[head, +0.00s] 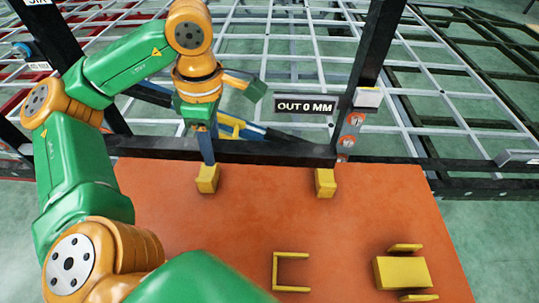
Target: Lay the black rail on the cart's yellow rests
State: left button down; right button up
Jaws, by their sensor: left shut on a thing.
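The black rail (265,153) runs level across the picture, along the far edge of the orange cart top (270,225). My left gripper (207,156) points down and is shut on the rail, left of its middle. Two yellow rests (207,179) (326,183) stand on the cart's far part, just below the rail in the picture. One is under my left gripper and the other near the rail's right end. I cannot tell whether the rail touches them. My right gripper is not in view.
Black posts (376,45) and a pale grid frame (440,120) stand behind the cart. A sign reading "OUT 0 MM" (305,106) hangs above the rail. A yellow bracket (277,271) and a yellow block (402,272) sit on the near part of the orange top.

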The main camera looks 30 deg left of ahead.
pick_arm(q)
jog(key=w+d+f, duration=0.2)
jog(key=w+f, duration=0.1)
jog(key=f, duration=0.1)
jog(key=w+d+f, duration=0.3)
jog(key=w+f, duration=0.1)
jog(key=w+d+f, duration=0.3)
jog(key=w+f, duration=0.1)
jog(key=shift+w+f, duration=0.2)
jog(key=shift+f, duration=0.3)
jog(key=c, duration=0.9)
grip_release()
jog(key=shift+f, duration=0.15)
jog(key=o, duration=0.5)
jog(key=shift+s, duration=0.1)
jog(key=shift+c, duration=0.2)
jog(key=shift+r, duration=0.6)
notch_tip(320, 180, up, 11)
jog(key=b, duration=0.1)
jog(key=shift+w+d, duration=0.25)
jog(key=shift+d, duration=0.15)
